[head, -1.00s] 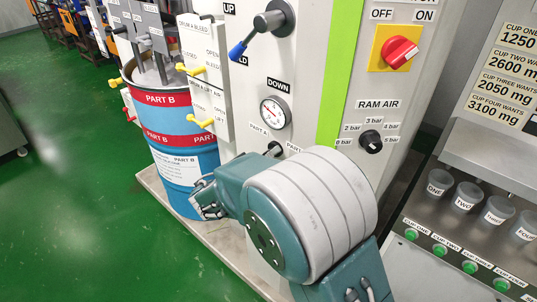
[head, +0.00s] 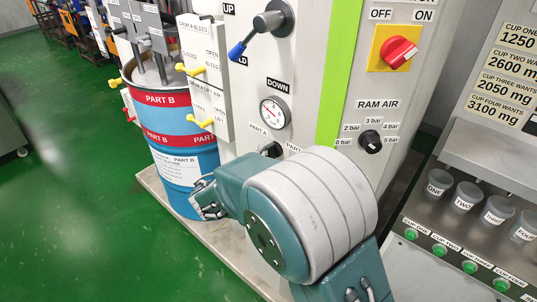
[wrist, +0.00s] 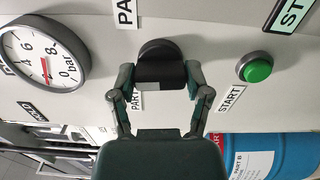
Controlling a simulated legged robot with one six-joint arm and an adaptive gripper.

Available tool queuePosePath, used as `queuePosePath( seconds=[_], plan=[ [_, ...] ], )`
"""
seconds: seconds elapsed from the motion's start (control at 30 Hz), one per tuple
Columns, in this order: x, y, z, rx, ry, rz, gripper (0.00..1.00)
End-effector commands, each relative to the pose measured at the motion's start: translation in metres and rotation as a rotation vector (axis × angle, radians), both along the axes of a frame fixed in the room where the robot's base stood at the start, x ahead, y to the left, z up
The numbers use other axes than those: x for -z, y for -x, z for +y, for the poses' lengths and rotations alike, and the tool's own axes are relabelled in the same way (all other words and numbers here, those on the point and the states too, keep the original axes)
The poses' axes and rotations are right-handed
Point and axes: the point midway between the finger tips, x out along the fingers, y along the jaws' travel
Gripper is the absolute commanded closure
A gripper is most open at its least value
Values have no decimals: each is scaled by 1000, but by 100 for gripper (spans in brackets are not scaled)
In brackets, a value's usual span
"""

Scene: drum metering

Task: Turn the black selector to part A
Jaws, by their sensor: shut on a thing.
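The black selector (wrist: 162,72) is on the pale panel in the wrist view, with its round base behind its bar-shaped handle. My gripper (wrist: 163,79) is shut on the handle, one finger on each side. A small light patch shows on the handle's lower edge. Cut-off "PA" label (wrist: 125,13) is above it, and another part label (wrist: 137,99) is partly hidden by the left finger. In the head view, the selector (head: 270,149) shows as a dark shape between the "PART A" label (head: 258,130) and "PART B" label (head: 293,147); my arm hides the gripper.
A pressure gauge (wrist: 43,57) is left of the selector in the wrist view, and a green start button (wrist: 257,70) is right. The blue Part B drum (head: 183,155) stands beside the panel. A ram air knob (head: 370,142) and red switch (head: 400,52) are farther right.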

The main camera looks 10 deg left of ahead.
Motion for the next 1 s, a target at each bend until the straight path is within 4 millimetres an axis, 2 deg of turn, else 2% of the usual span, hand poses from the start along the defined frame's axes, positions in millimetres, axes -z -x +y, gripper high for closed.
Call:
queuePosePath(
  seconds=[0.5, 1.0],
  plan=[
    [3, 0, 1, -6, 397, 240, 85],
    [4, 0, 1, -5, 579, 348, 85]
  ],
)
